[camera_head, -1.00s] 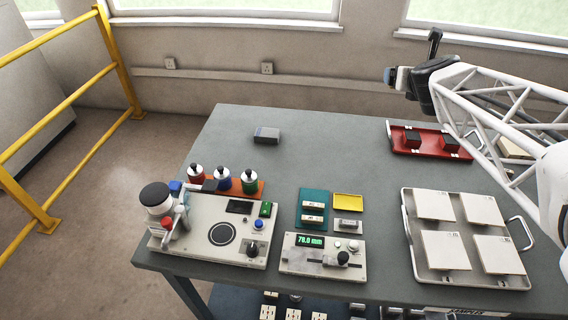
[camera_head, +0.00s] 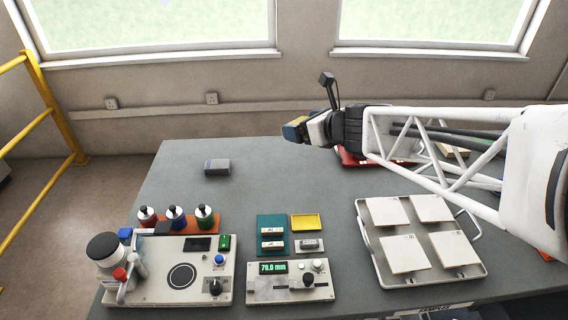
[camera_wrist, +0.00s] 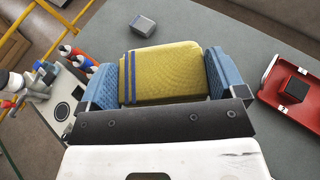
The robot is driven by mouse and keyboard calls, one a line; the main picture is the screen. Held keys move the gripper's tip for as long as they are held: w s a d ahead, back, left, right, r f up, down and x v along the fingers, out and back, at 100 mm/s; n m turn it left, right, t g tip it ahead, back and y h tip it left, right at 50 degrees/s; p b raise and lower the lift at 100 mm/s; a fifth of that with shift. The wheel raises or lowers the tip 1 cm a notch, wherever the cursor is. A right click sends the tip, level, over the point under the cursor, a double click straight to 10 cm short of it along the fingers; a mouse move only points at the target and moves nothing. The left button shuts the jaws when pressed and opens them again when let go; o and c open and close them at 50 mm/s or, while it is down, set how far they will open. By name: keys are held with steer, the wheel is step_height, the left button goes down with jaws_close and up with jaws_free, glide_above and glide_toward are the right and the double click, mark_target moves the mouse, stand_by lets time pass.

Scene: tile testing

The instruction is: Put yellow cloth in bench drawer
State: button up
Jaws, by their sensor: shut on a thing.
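The yellow cloth (camera_wrist: 165,72) is a folded pad with blue stripes near its left side in the wrist view. My gripper (camera_wrist: 168,80) is shut on it, with a blue finger pad at each side. In the head view my gripper (camera_head: 296,130) is raised above the back part of the bench (camera_head: 270,166), and a bit of the cloth (camera_head: 297,122) shows at its tip. The bench drawer is not clearly seen; a labelled front edge (camera_head: 436,308) shows at the bottom right.
A grey block (camera_head: 217,167) lies on the bare back left of the bench. A tray of white tiles (camera_head: 372,262) is at the right. Test devices and several bottles (camera_head: 176,216) are at the front left.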

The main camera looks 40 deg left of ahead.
steer(key=s+d+r+n+g+h, duration=0.1)
steer(key=s+r+n+g+h, duration=0.3)
steer(key=s, duration=0.6)
steer(key=s+d+r+n+g, duration=0.2)
steer(key=s+n+g, duration=0.45)
steer(key=s, duration=0.45)
steer(key=shift+m, duration=0.35)
steer(key=f, duration=2.5)
steer(key=shift+w+a+f, duration=0.25)
steer(key=shift+f, duration=0.15)
glide_above(239, 210)
steer(key=shift+s+d+f, duration=0.1)
steer(key=shift+d+f, duration=0.1)
steer(key=shift+f, duration=0.5)
steer(key=shift+a, duration=0.25)
steer(key=shift+f, duration=1.8)
steer(key=shift+f, duration=0.15)
